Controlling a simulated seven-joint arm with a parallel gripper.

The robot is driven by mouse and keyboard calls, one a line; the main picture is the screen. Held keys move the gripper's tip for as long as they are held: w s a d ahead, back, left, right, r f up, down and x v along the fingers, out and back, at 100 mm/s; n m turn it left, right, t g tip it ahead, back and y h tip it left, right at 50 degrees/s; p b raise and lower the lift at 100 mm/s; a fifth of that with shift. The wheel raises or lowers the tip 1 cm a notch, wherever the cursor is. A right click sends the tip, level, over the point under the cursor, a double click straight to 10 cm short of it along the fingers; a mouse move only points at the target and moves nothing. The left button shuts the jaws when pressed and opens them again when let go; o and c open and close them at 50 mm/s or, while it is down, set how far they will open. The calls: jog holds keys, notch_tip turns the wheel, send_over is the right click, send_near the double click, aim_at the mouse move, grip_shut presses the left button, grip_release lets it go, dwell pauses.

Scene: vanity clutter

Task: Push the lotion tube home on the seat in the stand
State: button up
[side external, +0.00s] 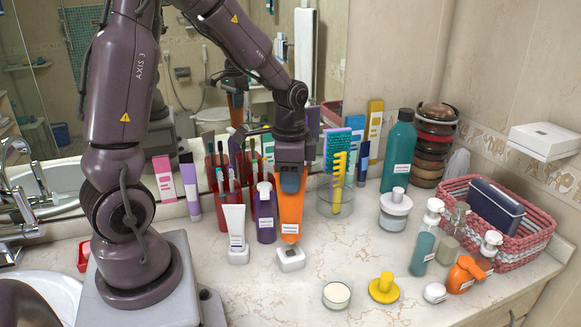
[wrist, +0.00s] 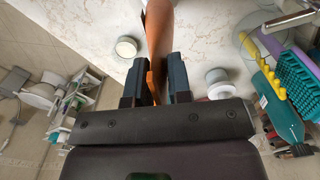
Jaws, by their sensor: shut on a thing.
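The orange lotion tube (side external: 289,212) is upright, with a white label near its lower end. My gripper (side external: 291,178) is shut on its upper part. In the wrist view the tube (wrist: 159,32) runs out from between the two dark fingers of my gripper (wrist: 157,72). The small white stand (side external: 291,262) is on the counter at the tube's lower end. The tube's end is at the stand's back top edge in the side view. I cannot tell whether it is in the seat or just above or behind it. The stand is not clearly seen in the wrist view.
A white tube (side external: 235,224) in a similar white holder and a purple bottle (side external: 264,215) stand close on the left. A glass cup (side external: 335,201) with combs is on the right. A candle (side external: 337,295) and a yellow-topped item (side external: 383,289) sit in front. The front counter is partly clear.

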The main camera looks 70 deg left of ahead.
aim_at(290, 199)
jog(key=shift+f, duration=2.6)
dwell(0.4)
jog(key=o, duration=0.7)
jog(key=shift+o, duration=0.2)
notch_tip(290, 199, up, 13)
dwell(0.4)
